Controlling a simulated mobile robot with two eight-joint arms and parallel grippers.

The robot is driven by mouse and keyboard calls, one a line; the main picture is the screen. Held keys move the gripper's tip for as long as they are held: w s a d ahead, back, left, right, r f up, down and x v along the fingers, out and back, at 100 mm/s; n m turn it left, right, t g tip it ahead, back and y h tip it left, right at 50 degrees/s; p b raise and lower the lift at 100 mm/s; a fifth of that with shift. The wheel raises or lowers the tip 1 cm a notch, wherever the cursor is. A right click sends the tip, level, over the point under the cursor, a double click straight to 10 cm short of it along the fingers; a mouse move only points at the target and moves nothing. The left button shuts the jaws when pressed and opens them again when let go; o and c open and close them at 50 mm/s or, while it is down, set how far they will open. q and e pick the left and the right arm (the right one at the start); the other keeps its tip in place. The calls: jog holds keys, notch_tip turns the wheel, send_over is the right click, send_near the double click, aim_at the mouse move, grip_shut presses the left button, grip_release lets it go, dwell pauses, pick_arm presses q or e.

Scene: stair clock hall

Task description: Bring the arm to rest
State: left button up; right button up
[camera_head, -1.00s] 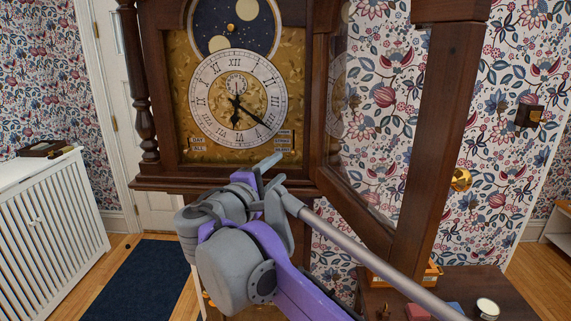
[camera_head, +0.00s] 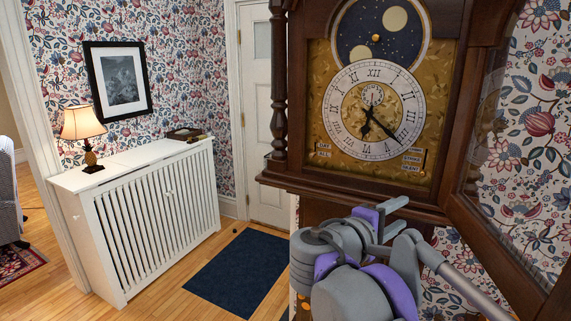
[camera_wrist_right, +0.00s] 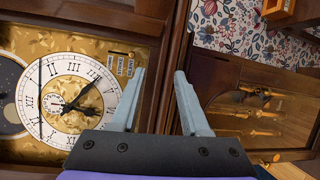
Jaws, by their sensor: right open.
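My right arm, grey and purple, comes in from the lower right in the head view. Its right gripper (camera_head: 388,222) is in front of the lower edge of the tall clock's hood. In the right wrist view the gripper (camera_wrist_right: 159,98) has its two grey fingers spread apart with nothing between them. The clock dial (camera_head: 374,109) is beyond and above the gripper; it also shows in the wrist view (camera_wrist_right: 68,100), turned on its side. My left gripper is not in view.
The clock's glazed door (camera_head: 494,150) stands open at the right. A white radiator cover (camera_head: 148,220) with a lamp (camera_head: 84,132) stands at the left. A dark blue mat (camera_head: 240,275) lies on the wooden floor. Floor between cover and clock is mostly clear.

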jog(key=s+f+m+g+y, duration=0.15)
jog(key=s+f, duration=0.25)
jog(key=f, duration=0.4)
jog(key=s+d+f+m+g+y, duration=0.1)
jog(key=s+f+y, duration=0.2)
jog(key=f, duration=0.4)
jog(key=s+f+m+g+y, duration=0.15)
jog(key=s+f, duration=0.25)
jog(key=f, duration=0.4)
jog(key=s+a+f+m+y, duration=0.2)
jog(key=s+a+f+y, duration=0.1)
jog(key=f, duration=0.4)
jog(key=s+a+f+m+y, duration=0.2)
jog(key=s+a+f+y, duration=0.2)
jog(key=f, duration=0.4)
jog(key=shift+s+a+f+m+y, duration=0.3)
jog(key=shift+s+a, duration=0.25)
jog(key=shift+s, duration=0.7)
jog(key=shift+d, duration=0.1)
